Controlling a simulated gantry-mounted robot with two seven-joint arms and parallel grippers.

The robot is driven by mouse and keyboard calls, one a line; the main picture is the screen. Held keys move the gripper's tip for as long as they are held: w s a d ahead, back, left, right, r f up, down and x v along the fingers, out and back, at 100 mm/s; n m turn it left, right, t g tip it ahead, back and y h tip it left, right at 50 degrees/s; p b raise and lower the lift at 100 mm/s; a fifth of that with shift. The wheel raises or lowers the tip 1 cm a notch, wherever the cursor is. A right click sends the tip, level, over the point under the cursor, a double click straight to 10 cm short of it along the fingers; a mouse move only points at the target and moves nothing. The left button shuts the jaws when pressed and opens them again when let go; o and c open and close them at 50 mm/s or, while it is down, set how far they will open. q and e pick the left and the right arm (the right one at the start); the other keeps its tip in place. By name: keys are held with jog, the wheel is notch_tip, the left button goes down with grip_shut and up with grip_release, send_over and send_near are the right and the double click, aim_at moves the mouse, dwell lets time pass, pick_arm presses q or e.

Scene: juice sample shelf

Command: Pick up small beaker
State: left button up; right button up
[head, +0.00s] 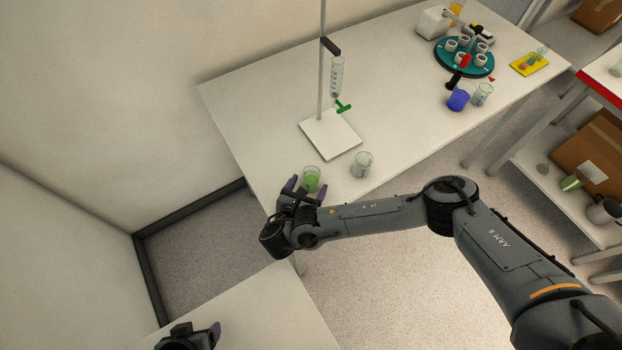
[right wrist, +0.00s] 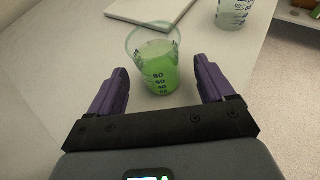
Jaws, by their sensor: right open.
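A small beaker (head: 311,179) with green liquid stands upright near the front left edge of the white table. It also shows in the right wrist view (right wrist: 156,62), just beyond and between the fingers. My right gripper (head: 305,188) is open, with its purple fingers spread on either side of the beaker's near end, and holds nothing. A second, clear beaker (head: 362,164) stands to the right of it; it shows partly at the top of the right wrist view (right wrist: 233,12). My left gripper (head: 215,332) is at the bottom edge, mostly cut off.
A stand with a white base (head: 331,135) and a burette (head: 337,77) is behind the beakers. A teal rotor tray (head: 464,60), a blue cup (head: 458,100) and another beaker (head: 482,94) are at the far right. The table (head: 400,135) is bare in between.

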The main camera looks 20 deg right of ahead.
aim_at(308, 186)
pick_arm(q)
jog(key=shift+a, duration=0.1)
pick_arm(e)
jog(key=shift+x, duration=1.6)
jog(key=c, duration=1.1)
jog(key=shift+r, duration=0.1)
